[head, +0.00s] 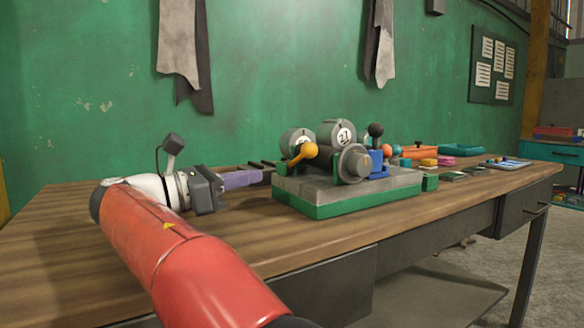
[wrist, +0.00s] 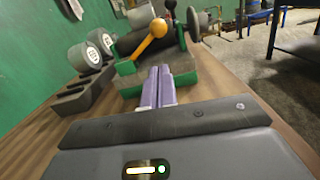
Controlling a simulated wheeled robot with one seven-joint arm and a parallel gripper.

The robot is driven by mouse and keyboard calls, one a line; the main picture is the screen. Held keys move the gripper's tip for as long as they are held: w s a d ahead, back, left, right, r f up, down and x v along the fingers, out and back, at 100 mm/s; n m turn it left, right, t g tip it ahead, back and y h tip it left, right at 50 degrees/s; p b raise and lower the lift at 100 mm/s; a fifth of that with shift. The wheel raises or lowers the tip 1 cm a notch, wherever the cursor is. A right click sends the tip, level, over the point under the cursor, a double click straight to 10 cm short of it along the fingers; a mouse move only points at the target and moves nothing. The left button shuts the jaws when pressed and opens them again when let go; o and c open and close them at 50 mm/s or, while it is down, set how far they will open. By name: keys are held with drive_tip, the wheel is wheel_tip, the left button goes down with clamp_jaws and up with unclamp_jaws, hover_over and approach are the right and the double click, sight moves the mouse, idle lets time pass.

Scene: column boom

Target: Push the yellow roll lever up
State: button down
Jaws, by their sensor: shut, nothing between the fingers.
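The yellow roll lever (head: 304,152) has a round knob on an arm at the left end of the machine with grey rollers and a green base (head: 345,204). In the wrist view the yellow knob (wrist: 159,28) lies just beyond my fingertips, with its arm slanting down to the left. My gripper (head: 268,176) is shut and empty, its purple fingers pointing right toward the machine, to the left of the lever and lower than its knob. In the wrist view the closed fingertips (wrist: 159,70) show below the knob, with no clear contact.
A blue block with a black-knobbed lever (head: 376,150) and an orange knob (head: 387,151) stand right of the rollers. A dark rack with grey rolls (wrist: 85,75) is left of my fingers in the wrist view. Orange and teal trays lie further right. The table's left part is clear.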

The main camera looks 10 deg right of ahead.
sight(298, 159)
drive_tip(key=b+x, duration=0.1)
drive_tip(key=x, duration=0.9)
drive_tip(key=shift+b, duration=0.35)
drive_tip(key=shift+r, duration=0.1)
